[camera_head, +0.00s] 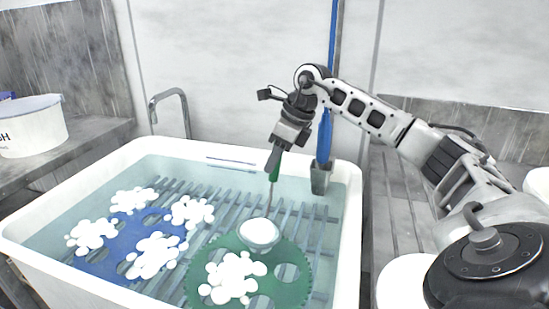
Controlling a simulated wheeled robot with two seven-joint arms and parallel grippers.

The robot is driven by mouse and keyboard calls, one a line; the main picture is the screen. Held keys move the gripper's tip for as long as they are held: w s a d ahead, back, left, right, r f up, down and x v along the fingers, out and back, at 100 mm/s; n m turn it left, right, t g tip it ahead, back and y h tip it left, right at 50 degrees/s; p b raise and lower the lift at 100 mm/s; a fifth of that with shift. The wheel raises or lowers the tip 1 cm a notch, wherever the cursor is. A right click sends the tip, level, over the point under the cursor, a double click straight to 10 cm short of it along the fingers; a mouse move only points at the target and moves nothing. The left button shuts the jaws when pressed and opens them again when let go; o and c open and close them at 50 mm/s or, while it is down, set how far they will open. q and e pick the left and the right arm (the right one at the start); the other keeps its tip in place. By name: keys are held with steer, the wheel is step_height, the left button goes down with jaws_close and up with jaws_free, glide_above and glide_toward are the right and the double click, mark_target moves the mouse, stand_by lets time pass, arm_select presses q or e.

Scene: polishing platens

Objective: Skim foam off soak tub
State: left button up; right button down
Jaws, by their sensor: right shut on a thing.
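A white soak tub (352,200) full of clear water stands in front of me, with a slatted rack (228,208) under the water. White foam clumps (232,278) float above a green toothed disc (285,252), and more foam (152,255) lies over a blue disc (108,262) at the left. My right gripper (282,148) is shut on the green handle of a skimmer (260,233). The skimmer points down, and its pale round bowl is over the green disc, near the foam. My left gripper is not in view.
A faucet (170,95) rises behind the tub. A blue pole with a grey holder (320,178) is at the tub's back right. A white bucket (32,128) stands on the left counter (95,140). A slatted counter (395,200) lies right of the tub.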

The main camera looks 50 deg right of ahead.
steer(key=shift+a, duration=0.1)
steer(key=shift+s+a, duration=0.15)
steer(key=shift+a, duration=0.1)
steer(key=s+a+b, duration=0.2)
steer(key=s+a, duration=0.4)
steer(key=a, duration=0.5)
steer(key=shift+a, duration=0.4)
